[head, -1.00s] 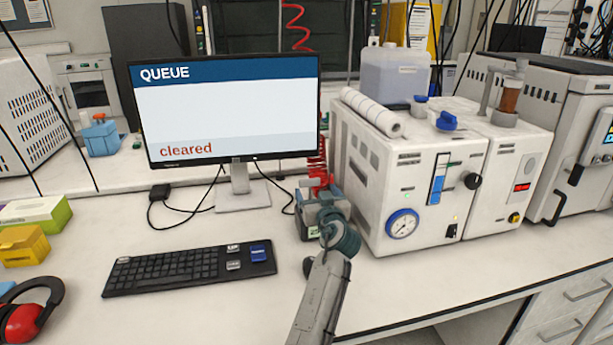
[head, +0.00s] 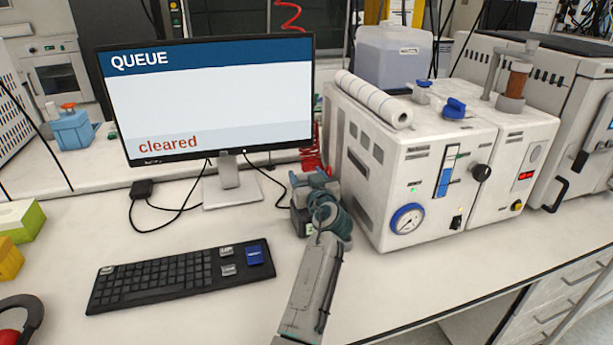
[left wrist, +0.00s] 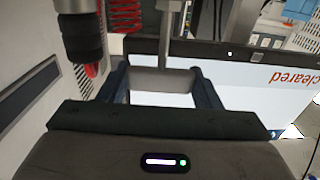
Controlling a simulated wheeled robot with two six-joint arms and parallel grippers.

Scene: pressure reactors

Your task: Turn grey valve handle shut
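My left gripper (head: 317,180) is beside the left side of the white reactor cabinet, right of the monitor's foot. In the head view its wrist and body hide most of what lies at its fingertips. In the left wrist view the two dark blue fingers of this gripper (left wrist: 161,82) stand on both sides of a grey block on a stem, which looks like the grey valve handle (left wrist: 160,84). The block fills the gap between the fingers and seems to touch both. I cannot make out the handle in the head view. My right gripper is out of view.
A monitor (head: 210,105) reading "QUEUE cleared" and a black keyboard (head: 178,277) stand left of the arm. The white cabinet (head: 408,165) with a blue-ringed gauge is close on its right. A black cylinder (left wrist: 80,35) and red coiled hose (left wrist: 125,15) are near the fingers.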

